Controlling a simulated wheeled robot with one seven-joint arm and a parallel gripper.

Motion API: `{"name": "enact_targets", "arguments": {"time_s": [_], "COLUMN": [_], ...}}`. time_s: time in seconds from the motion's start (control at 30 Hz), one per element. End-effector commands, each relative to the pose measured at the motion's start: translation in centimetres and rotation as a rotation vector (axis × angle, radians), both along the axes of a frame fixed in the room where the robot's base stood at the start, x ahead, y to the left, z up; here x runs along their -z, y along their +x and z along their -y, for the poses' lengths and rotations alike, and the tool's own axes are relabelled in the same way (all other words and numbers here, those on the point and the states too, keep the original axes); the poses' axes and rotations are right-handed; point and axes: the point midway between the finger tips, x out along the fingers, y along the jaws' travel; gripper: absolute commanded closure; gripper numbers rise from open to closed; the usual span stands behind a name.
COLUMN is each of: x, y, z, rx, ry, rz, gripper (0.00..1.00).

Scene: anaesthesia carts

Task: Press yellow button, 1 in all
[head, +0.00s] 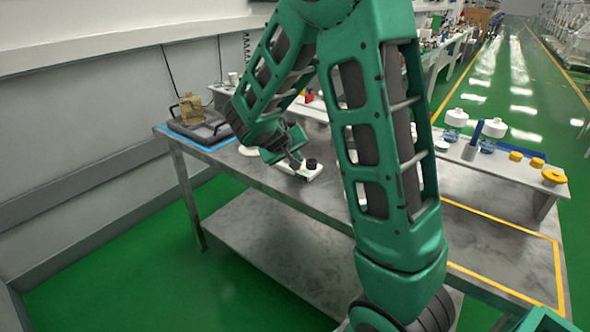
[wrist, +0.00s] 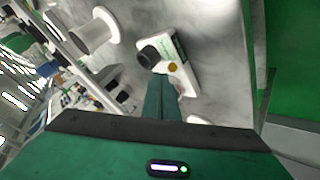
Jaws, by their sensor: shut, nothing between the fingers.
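The yellow button (wrist: 172,66) shows in the wrist view as a small round spot on a white box. The white box (wrist: 183,78) lies on the grey table and also carries a larger black round knob (wrist: 148,56). In the head view the white box (head: 312,174) sits near the table's front edge with its black knob (head: 311,163) on top; the yellow button cannot be made out there. My gripper (wrist: 161,82) is shut and empty. Its fingertips are close to the yellow button in the wrist view; whether they touch it I cannot tell. In the head view my gripper (head: 297,163) is beside the box.
A dark device with a brown item (head: 190,108) stands on a blue-edged mat at the table's left end. A white shelf at the right holds white-lidded jars (head: 493,130) and yellow lids (head: 553,177). A white spool-like object (wrist: 95,32) stands near the box.

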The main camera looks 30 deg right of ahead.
Motion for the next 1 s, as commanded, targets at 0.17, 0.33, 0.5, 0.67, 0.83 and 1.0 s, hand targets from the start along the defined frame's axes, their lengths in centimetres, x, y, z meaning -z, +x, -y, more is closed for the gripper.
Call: {"name": "enact_targets", "arguments": {"time_s": [0.17, 0.33, 0.5, 0.67, 0.83, 1.0], "x": [0.52, 0.52, 0.52, 0.64, 0.82, 0.98], "y": [0.02, 0.03, 0.03, 0.03, 0.03, 0.03], "z": [-0.02, -0.02, -0.03, -0.03, -0.03, -0.04], "rx": [0.0, 0.0, 0.0, 0.0, 0.001, 0.0], "ry": [0.0, 0.0, 0.0, 0.0, 0.0, 0.0], "rz": [-0.001, -0.001, 0.0, -0.001, -0.001, 0.0], "gripper": [1.0, 1.0, 1.0, 1.0, 1.0, 1.0]}}
